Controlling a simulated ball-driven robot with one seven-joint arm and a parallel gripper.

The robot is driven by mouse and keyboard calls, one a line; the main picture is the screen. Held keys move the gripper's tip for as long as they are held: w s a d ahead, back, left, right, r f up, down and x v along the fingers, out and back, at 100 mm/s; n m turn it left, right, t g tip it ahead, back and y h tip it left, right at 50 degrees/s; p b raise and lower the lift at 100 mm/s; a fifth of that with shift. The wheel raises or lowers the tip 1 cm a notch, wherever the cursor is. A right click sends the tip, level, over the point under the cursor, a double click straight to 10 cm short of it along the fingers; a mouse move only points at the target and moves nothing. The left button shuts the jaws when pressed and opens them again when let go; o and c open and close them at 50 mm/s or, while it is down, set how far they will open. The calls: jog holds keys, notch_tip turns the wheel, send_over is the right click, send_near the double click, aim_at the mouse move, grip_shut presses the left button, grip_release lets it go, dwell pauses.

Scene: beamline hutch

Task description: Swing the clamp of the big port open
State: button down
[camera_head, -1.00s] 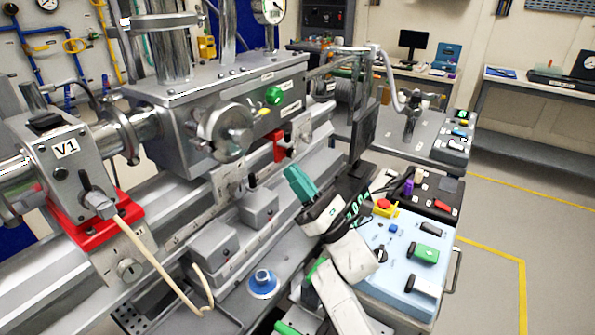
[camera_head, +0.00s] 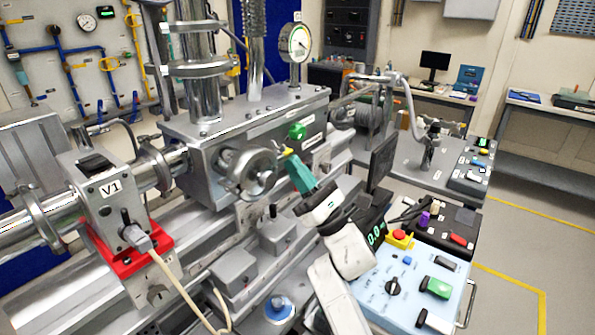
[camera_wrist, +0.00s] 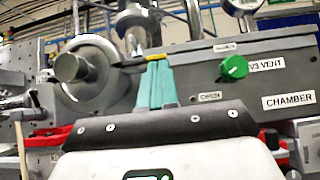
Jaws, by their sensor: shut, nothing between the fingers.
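The big port (camera_head: 252,175) is a round metal flange with a protruding knob on the front of the grey chamber (camera_head: 225,125). It also shows at the left in the wrist view (camera_wrist: 90,80). A clamp arm with a yellow end (camera_head: 288,151) reaches from the port's rim to the right; that end shows in the wrist view (camera_wrist: 154,57). My gripper (camera_head: 291,160) has teal fingers, shut and empty. Its fingertips (camera_wrist: 155,65) are right at the yellow end and partly cover it. I cannot tell whether they touch it. The clamp appears to lie against the rim.
The green V3 VENT knob (camera_head: 297,131) is on the chamber right of the port. A gauge (camera_head: 295,42) stands above. The V1 valve box (camera_head: 100,190) with its red bracket and cable is at the left. A blue control panel (camera_head: 405,285) lies at the lower right.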

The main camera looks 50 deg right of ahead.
jog(key=a+r+n+g+y+b, duration=0.3)
jog(key=r+n+g+y+b, duration=0.3)
jog(key=n, duration=0.5)
jog(key=a+r+n+g+y+b, duration=0.3)
jog(key=r+n+g+y+b, duration=0.3)
jog(key=n, duration=0.6)
jog(key=shift+r+y, duration=1)
jog(key=shift+r, duration=0.5)
jog(key=shift+s, duration=0.1)
